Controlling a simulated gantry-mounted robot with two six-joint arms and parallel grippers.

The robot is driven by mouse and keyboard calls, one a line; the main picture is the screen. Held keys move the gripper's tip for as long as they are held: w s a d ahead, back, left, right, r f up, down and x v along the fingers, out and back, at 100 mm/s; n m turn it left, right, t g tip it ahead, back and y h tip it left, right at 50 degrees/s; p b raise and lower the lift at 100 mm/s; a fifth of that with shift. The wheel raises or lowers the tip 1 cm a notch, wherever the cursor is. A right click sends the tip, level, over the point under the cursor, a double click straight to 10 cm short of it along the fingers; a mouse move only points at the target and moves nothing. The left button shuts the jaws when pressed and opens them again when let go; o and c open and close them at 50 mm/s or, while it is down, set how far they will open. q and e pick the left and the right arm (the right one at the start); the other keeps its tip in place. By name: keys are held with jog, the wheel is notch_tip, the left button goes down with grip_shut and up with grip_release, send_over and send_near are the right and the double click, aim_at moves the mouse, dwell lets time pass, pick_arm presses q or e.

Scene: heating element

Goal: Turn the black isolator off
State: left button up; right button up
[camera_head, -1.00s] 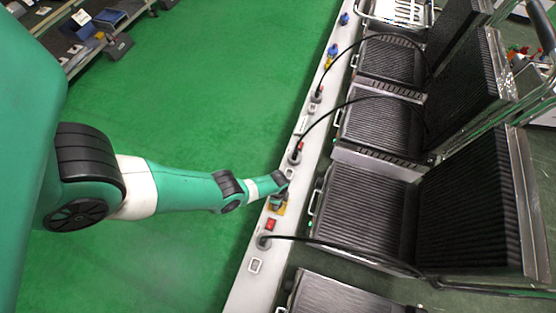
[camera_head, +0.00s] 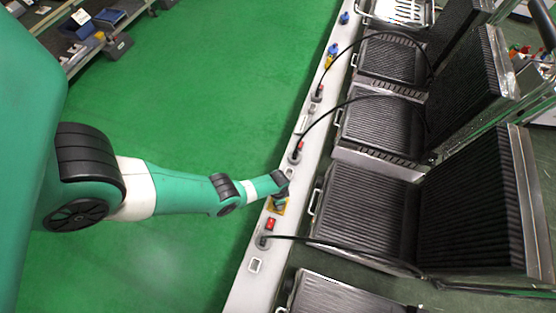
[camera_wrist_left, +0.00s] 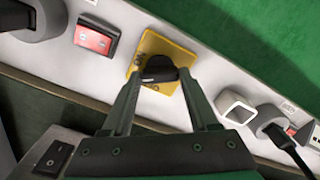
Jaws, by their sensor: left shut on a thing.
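The black isolator is a dark rotary knob (camera_wrist_left: 158,73) on a square yellow plate (camera_wrist_left: 150,46) set in the white strip. Partly covered lettering shows on the plate. In the head view the yellow plate (camera_head: 276,209) shows beneath my left gripper (camera_head: 281,197), with the knob hidden. In the wrist view my left gripper (camera_wrist_left: 160,80) has one finger on each side of the knob and is shut on it. The knob lies across the gap between the fingertips. I cannot tell which marking it points to. My right gripper is in neither view.
A red switch (camera_wrist_left: 95,38) and a grey plug (camera_wrist_left: 40,15) sit left of the plate. A white-framed socket (camera_wrist_left: 235,107) is to the right. Black-ribbed grills (camera_head: 365,215) with cables stand beside the strip (camera_head: 243,285). Green floor (camera_head: 210,110) is open to the left.

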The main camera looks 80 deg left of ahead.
pick_arm(q)
jog(key=n, duration=0.5)
jog(key=shift+n, duration=0.3)
jog(key=n, duration=0.5)
jog(key=shift+n, duration=0.3)
jog(key=o, duration=1.4)
notch_tip(320, 180, up, 12)
jog(key=p, duration=1.1)
jog(key=shift+f+p, duration=0.15)
jog(key=shift+p, duration=0.15)
jog(key=shift+f, duration=0.1)
